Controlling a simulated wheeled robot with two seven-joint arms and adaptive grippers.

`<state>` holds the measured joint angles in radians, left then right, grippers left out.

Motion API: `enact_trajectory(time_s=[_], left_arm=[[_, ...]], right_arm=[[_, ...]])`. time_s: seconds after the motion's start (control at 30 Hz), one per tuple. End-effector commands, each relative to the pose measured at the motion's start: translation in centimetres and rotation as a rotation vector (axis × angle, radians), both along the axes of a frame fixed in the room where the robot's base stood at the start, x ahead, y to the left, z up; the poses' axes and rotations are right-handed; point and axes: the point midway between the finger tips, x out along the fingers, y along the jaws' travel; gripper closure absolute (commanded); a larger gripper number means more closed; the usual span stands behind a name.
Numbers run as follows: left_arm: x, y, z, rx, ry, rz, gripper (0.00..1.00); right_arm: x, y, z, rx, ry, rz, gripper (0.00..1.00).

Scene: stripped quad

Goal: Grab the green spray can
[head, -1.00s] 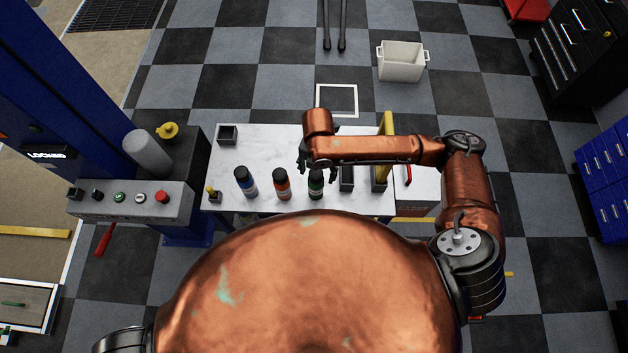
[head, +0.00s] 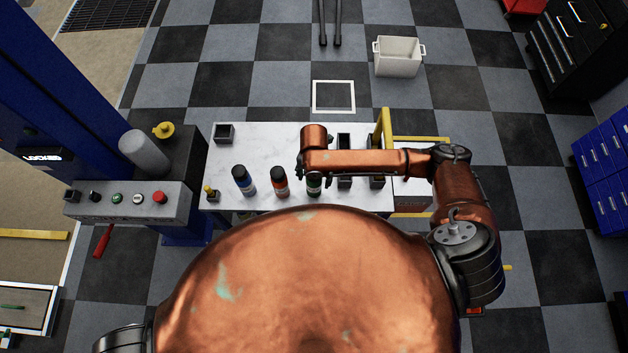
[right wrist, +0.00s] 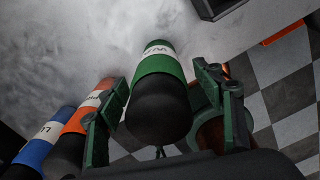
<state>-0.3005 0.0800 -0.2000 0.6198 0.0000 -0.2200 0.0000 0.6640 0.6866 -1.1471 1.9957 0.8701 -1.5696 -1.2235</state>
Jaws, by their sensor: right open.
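The green spray can (head: 314,188) stands on the white table (head: 270,140), partly hidden under my right forearm in the head view. In the right wrist view the can (right wrist: 160,68) has a green body with a white label band and a dark cap. It lies between the two spread fingers of my right gripper (right wrist: 163,105), which is open and not closed on it. In the head view the arm hides most of this gripper (head: 304,171). My left gripper is not in view.
A red-orange can (head: 280,182) and a blue can (head: 244,181) stand to the left of the green one. Dark square bins (head: 345,182) stand just right of it, with a yellow frame (head: 385,125) beyond. The table's left middle is clear.

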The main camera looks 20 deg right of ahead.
Motion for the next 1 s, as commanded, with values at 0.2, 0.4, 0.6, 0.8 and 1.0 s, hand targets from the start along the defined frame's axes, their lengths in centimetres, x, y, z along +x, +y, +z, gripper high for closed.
enact_trajectory(time_s=[0.2,0.4,0.6,0.8,1.0], left_arm=[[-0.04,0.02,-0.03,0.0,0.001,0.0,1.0],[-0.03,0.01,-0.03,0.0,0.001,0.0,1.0],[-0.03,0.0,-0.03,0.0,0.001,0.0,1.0],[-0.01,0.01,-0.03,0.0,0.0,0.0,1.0],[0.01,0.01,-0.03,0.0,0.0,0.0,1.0]], right_arm=[[0.0,0.01,0.01,0.0,0.0,0.0,0.44],[0.01,0.01,0.03,0.0,0.0,0.0,0.58],[0.01,-0.01,0.03,0.0,0.0,0.0,0.72],[0.01,-0.01,0.03,0.0,0.0,0.0,0.85],[0.06,0.01,0.08,0.0,-0.001,0.0,0.94]])
